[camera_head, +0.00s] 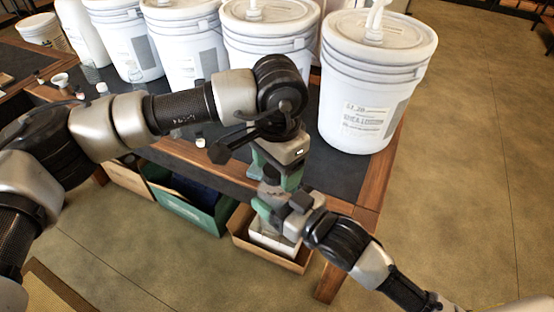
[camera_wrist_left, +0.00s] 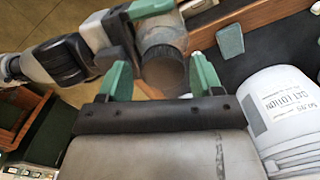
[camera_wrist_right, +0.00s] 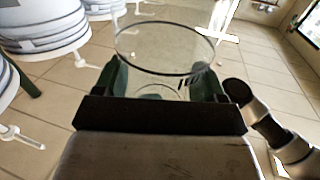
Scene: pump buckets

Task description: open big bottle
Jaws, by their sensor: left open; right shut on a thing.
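The big bottle is a clear, wide jar with a dark ribbed cap. In the left wrist view the bottle (camera_wrist_left: 160,38) is held sideways-on by my right gripper (camera_wrist_left: 150,30), and its cap (camera_wrist_left: 163,72) lies between the spread green fingers of my left gripper (camera_wrist_left: 162,82). In the right wrist view the clear bottle (camera_wrist_right: 165,48) is between the fingers of my right gripper (camera_wrist_right: 160,82). In the head view my left gripper (camera_head: 278,178) is right above my right gripper (camera_head: 275,203), and the bottle is mostly hidden between them. Whether the left fingers touch the cap is unclear.
Large white lidded buckets (camera_head: 365,95) with pumps stand along the dark-topped table (camera_head: 340,170). Small bottles and cups (camera_head: 102,89) stand at the left. Open boxes (camera_head: 195,205) sit below the table edge under my grippers. The floor at the right is clear.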

